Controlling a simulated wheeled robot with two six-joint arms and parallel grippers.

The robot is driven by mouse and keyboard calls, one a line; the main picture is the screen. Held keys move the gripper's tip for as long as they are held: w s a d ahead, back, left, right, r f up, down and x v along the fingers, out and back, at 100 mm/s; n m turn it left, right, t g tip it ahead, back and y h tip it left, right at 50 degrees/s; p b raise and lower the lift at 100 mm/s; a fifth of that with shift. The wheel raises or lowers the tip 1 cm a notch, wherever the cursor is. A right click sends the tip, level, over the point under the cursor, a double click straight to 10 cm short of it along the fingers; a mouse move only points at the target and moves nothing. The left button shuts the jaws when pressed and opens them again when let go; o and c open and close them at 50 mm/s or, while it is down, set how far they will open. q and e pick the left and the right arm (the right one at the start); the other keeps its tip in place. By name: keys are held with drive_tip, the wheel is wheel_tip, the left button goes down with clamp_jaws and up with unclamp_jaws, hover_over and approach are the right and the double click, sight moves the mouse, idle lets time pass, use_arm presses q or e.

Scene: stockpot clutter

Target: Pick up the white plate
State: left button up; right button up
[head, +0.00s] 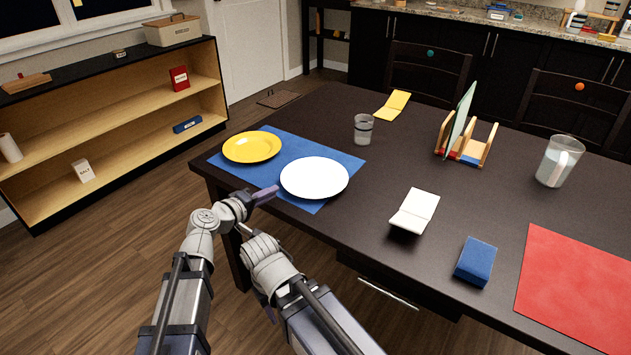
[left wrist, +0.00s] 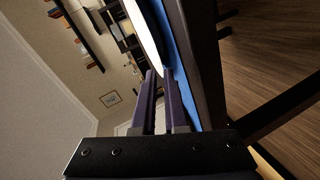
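The white plate (head: 314,178) lies flat on the blue placemat (head: 331,153) near the table's left front corner. Its rim also shows edge-on in the left wrist view (left wrist: 148,30), just ahead of my fingers. My left gripper (head: 276,188) is at the plate's near left rim, its dark purple fingers pointing at it. In the left wrist view the fingers (left wrist: 160,76) are close together with a narrow gap, and the rim reaches their tips. I cannot tell whether they clamp it. My right arm is folded low in front of the table; its gripper's state is unclear.
A yellow plate (head: 252,147) sits behind and left of the white plate on the same placemat. A glass (head: 363,129) stands beyond. A white notepad (head: 415,211), a blue box (head: 475,262) and a wooden rack (head: 466,148) are farther right. The table's front edge is close under my left gripper.

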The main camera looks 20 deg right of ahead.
sight(285, 187)
use_arm(q)
drive_tip(key=shift+b+x, duration=0.8)
drive_tip(key=shift+x, duration=1.8)
drive_tip(key=shift+f, duration=0.1)
drive_tip(key=shift+c, duration=0.2)
clamp_jaws()
wheel_tip(285, 187, up, 10)
drive_tip(key=p, duration=1)
